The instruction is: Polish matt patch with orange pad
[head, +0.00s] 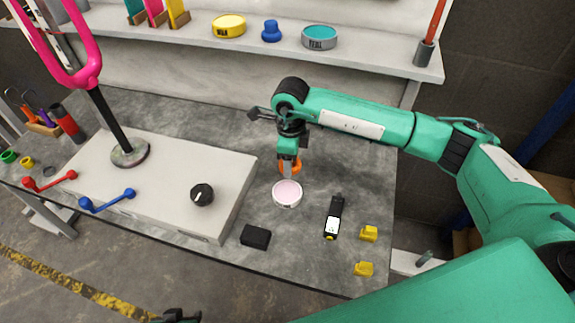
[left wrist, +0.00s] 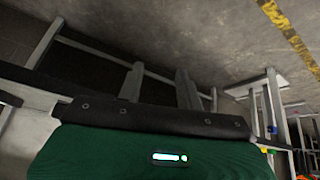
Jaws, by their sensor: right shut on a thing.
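My right gripper (head: 289,156) points down over the bench and is shut on the orange pad (head: 291,167). The pad is just above and behind a round tin with a pale pink top (head: 287,192); I cannot tell whether they touch. A pink frame (head: 92,62) stands on a black post at the left, clamped above a pale box. I cannot make out a matt patch on it. Only a dark bit of my left gripper (head: 176,316) shows at the bottom edge, far from the frame; its jaws are not clear.
The pale box (head: 165,180) carries a black knob (head: 202,195), with red and blue levers at its front. A black block (head: 255,236), a black tool with a white label (head: 333,218) and yellow pieces (head: 369,233) lie near the front edge. A shelf (head: 380,62) with tins runs behind.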

